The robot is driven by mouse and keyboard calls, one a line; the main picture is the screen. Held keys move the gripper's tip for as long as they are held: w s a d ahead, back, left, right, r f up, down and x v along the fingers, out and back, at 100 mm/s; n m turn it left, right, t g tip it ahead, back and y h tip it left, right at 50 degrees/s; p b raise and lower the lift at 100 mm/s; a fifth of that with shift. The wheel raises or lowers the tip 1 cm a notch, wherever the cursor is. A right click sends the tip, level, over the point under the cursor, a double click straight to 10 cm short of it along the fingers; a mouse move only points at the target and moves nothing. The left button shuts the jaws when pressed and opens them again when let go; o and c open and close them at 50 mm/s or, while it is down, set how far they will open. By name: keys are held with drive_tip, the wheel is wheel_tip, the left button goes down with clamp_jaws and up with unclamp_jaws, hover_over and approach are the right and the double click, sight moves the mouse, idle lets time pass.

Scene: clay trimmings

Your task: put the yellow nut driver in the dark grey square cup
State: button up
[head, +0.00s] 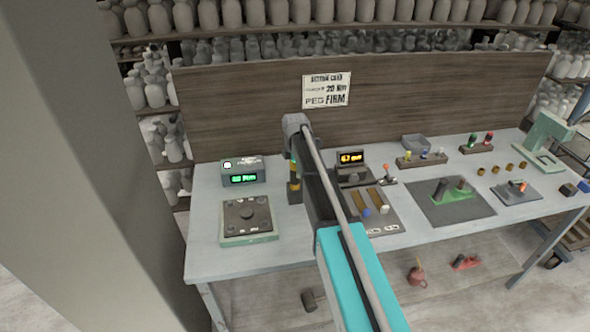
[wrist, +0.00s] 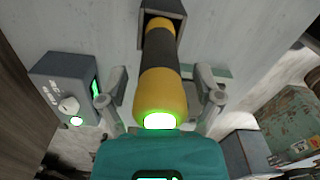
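The yellow nut driver (wrist: 162,88) has dark bands and stands upright. In the head view the driver (head: 293,170) shows as a yellow and dark stick above the dark cup (head: 295,193), partly behind my arm. My gripper (wrist: 160,98) has one finger on each side of the driver. A gap shows between each finger and the handle, so it is open. The driver's tip inside the cup is hidden.
A grey box with a green display (head: 243,172) stands left of the cup, and a square green-edged fixture (head: 248,238) lies in front of it. An orange-display unit (head: 352,171) and a board with coloured pieces (head: 385,225) are to the right. A wooden backboard (head: 230,110) rises behind.

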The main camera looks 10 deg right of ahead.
drive_tip(key=shift+r, duration=0.1)
idle(0.3)
wheel_tip(320, 180, up, 12)
drive_tip(key=p, duration=1.2)
idle(0.8)
drive_tip(key=s+m, duration=2)
drive_tip(key=s, duration=0.9)
drive_tip(key=shift+m, duration=0.3)
wheel_tip(320, 180, down, 10)
drive_tip(key=b, duration=0.9)
drive_tip(key=shift+b, duration=0.3)
